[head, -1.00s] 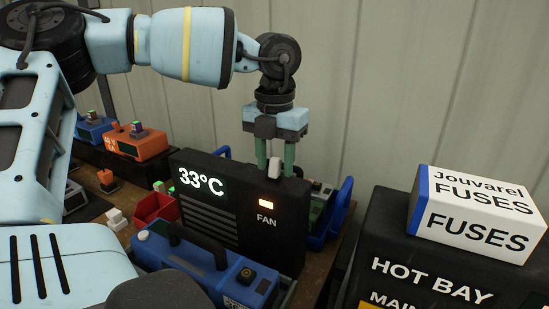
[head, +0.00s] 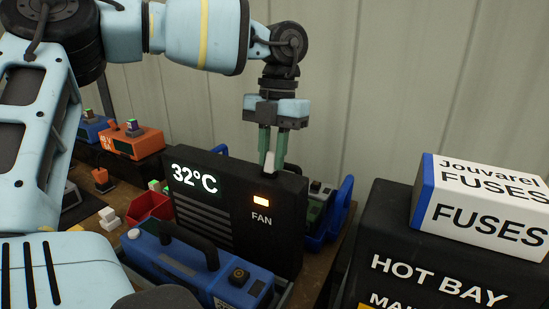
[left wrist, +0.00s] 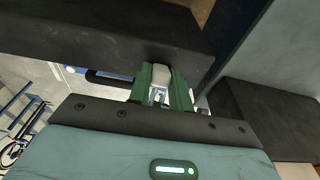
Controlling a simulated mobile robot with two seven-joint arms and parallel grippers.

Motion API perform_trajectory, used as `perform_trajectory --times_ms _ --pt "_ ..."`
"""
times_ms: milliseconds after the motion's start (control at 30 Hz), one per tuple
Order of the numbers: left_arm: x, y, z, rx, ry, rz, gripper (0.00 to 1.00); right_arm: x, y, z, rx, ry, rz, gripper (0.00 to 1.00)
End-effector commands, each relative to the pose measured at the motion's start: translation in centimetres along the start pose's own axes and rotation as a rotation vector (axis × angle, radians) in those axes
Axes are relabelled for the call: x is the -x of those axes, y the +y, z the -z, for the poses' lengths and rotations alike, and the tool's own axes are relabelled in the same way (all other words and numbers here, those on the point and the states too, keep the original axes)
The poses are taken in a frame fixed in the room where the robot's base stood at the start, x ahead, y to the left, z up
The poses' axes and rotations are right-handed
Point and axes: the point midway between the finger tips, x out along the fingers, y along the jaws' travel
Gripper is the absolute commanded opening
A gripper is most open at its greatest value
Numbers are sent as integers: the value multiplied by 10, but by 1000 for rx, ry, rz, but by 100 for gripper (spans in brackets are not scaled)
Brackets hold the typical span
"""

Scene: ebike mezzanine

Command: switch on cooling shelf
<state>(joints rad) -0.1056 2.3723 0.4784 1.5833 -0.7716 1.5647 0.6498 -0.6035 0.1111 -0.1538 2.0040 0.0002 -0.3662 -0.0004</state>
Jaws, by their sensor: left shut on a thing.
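The cooling shelf is a black box (head: 235,222) in the middle of the head view. Its display (head: 195,178) reads 32°C, and an orange lamp (head: 261,201) above the word FAN is lit. A pale grey switch lever (head: 269,161) stands on its top edge, leaning a little. My left gripper (head: 273,155) points down over that edge, its green fingers shut on the lever. In the left wrist view, the lever (left wrist: 160,73) shows between the fingers. My right gripper is not in view.
A blue battery case (head: 195,270) stands in front of the shelf. A red bin (head: 150,208) is at its left, with an orange charger (head: 135,143) farther back. The dark hot bay box (head: 420,250) carries a fuses carton (head: 480,205) at right.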

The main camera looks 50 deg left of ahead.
Motion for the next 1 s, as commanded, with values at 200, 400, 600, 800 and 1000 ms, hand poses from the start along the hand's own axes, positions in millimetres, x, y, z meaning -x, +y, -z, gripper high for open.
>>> perform_trajectory --times_ms 200,400,600,800,1000 --pt "0 0 0 0 2 1 0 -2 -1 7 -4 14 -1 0" --pt "0 0 0 0 1 1 41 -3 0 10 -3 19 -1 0" --pt "0 0 0 0 1 1 42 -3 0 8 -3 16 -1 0" --pt "8 0 0 1 -1 0 42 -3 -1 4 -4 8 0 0" --pt "37 0 -1 3 -2 -2 42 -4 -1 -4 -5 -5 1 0"
